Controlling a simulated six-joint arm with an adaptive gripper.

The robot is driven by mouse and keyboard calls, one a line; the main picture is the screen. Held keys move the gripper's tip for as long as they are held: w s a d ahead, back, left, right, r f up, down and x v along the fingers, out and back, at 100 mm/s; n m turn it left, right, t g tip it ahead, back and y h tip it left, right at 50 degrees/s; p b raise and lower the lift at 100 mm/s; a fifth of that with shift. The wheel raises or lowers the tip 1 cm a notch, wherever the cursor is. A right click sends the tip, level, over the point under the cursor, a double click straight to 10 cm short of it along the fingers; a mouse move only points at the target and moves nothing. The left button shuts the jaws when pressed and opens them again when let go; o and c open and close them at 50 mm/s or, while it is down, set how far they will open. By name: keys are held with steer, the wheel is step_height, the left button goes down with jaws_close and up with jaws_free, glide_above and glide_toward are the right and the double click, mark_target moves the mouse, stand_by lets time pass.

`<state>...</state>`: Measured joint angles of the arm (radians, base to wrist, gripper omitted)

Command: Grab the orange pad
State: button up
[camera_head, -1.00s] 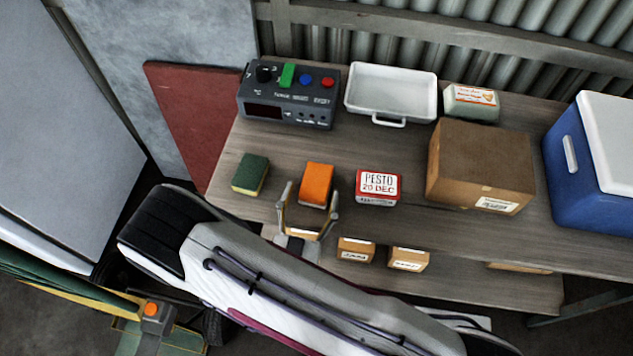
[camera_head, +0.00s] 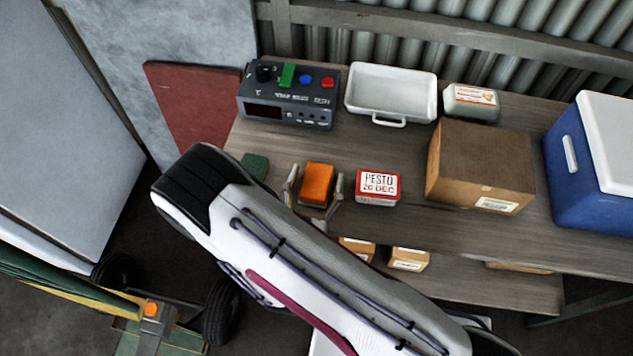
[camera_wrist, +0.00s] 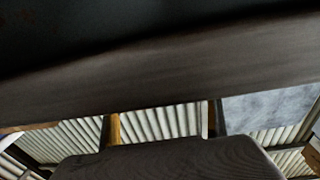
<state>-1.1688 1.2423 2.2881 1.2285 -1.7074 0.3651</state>
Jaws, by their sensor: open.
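The orange pad (camera_head: 317,182) is a small block on the wooden bench, near its front edge, left of the red-and-white pesto box. My gripper (camera_head: 315,178) is open, with one finger at the left side of the pad and the other at its right side. The pad stands between the fingers, and I cannot tell whether either touches it. The gripper's base is mostly hidden behind my arm. The wrist view is dark and does not clearly show the pad.
The pesto box (camera_head: 378,187) stands close to the right finger. A green sponge (camera_head: 255,166), partly hidden by my arm, lies to the left. A control box (camera_head: 288,100), white tray (camera_head: 390,92), cardboard box (camera_head: 480,165) and blue cooler (camera_head: 595,170) stand farther off.

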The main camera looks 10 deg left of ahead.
mark_target(317, 180)
steer(key=shift+c, duration=0.4)
steer(key=c, duration=1.2)
steer(key=shift+o, duration=0.2)
steer(key=shift+r, duration=0.15)
steer(key=shift+r, duration=4.85)
